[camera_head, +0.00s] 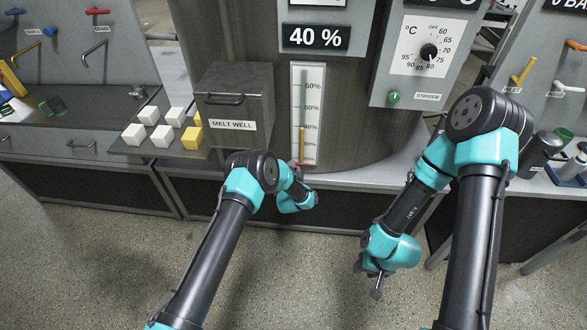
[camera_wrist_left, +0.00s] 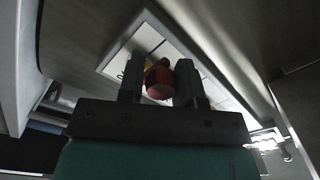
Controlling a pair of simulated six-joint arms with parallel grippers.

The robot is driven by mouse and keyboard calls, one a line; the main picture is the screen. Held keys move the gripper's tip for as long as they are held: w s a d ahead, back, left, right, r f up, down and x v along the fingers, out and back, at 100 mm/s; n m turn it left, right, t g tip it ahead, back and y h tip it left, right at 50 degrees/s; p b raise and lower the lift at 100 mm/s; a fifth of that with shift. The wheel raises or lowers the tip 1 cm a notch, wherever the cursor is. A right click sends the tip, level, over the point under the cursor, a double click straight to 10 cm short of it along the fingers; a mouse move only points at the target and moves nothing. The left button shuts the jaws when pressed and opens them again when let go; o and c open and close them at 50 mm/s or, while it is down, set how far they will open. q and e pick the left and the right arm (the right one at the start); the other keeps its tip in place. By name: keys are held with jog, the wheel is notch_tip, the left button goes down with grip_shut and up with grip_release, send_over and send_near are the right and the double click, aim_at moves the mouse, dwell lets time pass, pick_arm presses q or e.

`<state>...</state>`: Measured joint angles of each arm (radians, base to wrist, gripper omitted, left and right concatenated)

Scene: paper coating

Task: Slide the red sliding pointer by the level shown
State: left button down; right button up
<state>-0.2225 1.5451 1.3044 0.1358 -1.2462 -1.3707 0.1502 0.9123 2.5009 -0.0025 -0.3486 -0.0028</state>
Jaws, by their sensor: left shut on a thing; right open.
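The white level scale (camera_head: 312,110) stands upright on the machine's front, with percent marks and a yellow bar (camera_head: 302,145) in its lower part. The display above it (camera_head: 316,38) reads 40 %. The red sliding pointer (camera_wrist_left: 159,79) sits between the two fingers of my left gripper (camera_wrist_left: 160,88) in the left wrist view, and the gripper is shut on it. In the head view a bit of red shows at the scale's bottom, and my left arm hides most of the gripper there. My right gripper (camera_head: 369,283) is open and empty, hanging over the floor, away from the scale.
The metal MELT WELL box (camera_head: 235,95) stands just left of the scale. White cubes (camera_head: 149,115) and yellow cubes (camera_head: 192,137) lie on a tray left of it. A temperature dial (camera_head: 429,51) and green stirrer button (camera_head: 394,97) are to the right.

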pick_arm(q)
notch_tip(320, 180, up, 23)
jog(key=shift+f, duration=0.2)
dwell(0.4)
jog(key=c, duration=0.8)
grip_release()
jog(key=shift+c, duration=0.2)
jog(key=s+a, duration=0.1)
jog(key=s, duration=1.6)
jog(key=shift+s+a, duration=0.15)
jog(key=shift+a, duration=0.25)
